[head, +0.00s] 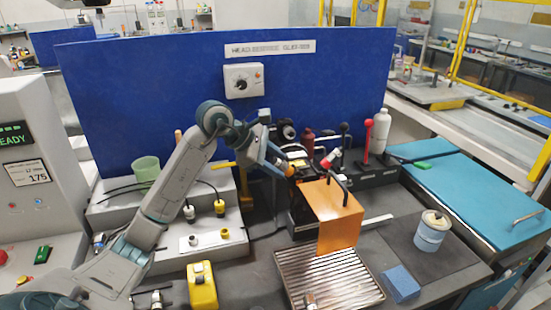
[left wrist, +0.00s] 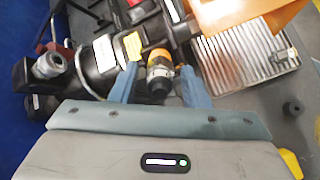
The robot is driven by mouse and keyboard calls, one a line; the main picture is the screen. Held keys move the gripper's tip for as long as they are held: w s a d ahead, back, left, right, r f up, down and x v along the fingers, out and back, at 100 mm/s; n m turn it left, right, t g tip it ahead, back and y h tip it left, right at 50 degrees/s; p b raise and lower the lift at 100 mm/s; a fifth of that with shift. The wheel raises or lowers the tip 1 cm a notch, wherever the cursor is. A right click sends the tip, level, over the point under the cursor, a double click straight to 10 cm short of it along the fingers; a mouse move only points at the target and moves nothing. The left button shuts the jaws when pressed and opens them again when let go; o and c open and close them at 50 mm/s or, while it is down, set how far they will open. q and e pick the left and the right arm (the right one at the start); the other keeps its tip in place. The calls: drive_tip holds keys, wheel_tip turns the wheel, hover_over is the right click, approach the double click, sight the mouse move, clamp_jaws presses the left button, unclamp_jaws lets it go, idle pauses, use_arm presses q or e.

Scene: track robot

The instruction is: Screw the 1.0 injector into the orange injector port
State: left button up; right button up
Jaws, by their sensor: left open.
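My left gripper (head: 279,160) reaches in from the left to the dark machine head behind the orange cover (head: 338,215). In the left wrist view its two blue fingers (left wrist: 158,88) are open. Between them is a dark, round-ended injector-like part (left wrist: 158,84) with a metallic middle and orange at its upper end. I cannot tell whether the fingers touch it, or whether it sits in a port. The label 1.0 is not readable. The head view hides this part behind the gripper and machine. My right gripper is not in view.
A grey stand on the left holds black-and-yellow parts (head: 220,207) and a white block (head: 207,240) with small fittings. A ribbed metal tray (head: 330,278), blue block (head: 400,283) and blue canister (head: 432,232) stand at the right front. The blue panel (head: 150,85) closes the back.

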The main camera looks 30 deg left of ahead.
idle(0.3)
use_arm(q)
drive_tip(key=shift+r+n+p, duration=0.1)
drive_tip(key=shift+n+p, duration=0.4)
drive_tip(key=shift+n, duration=0.7)
drive_tip(key=n+p, duration=0.1)
drive_tip(key=n, duration=0.2)
drive_tip(key=shift+n, duration=0.4)
drive_tip(key=n+p, duration=0.3)
drive_tip(key=n, duration=0.2)
drive_tip(key=shift+n, duration=0.6)
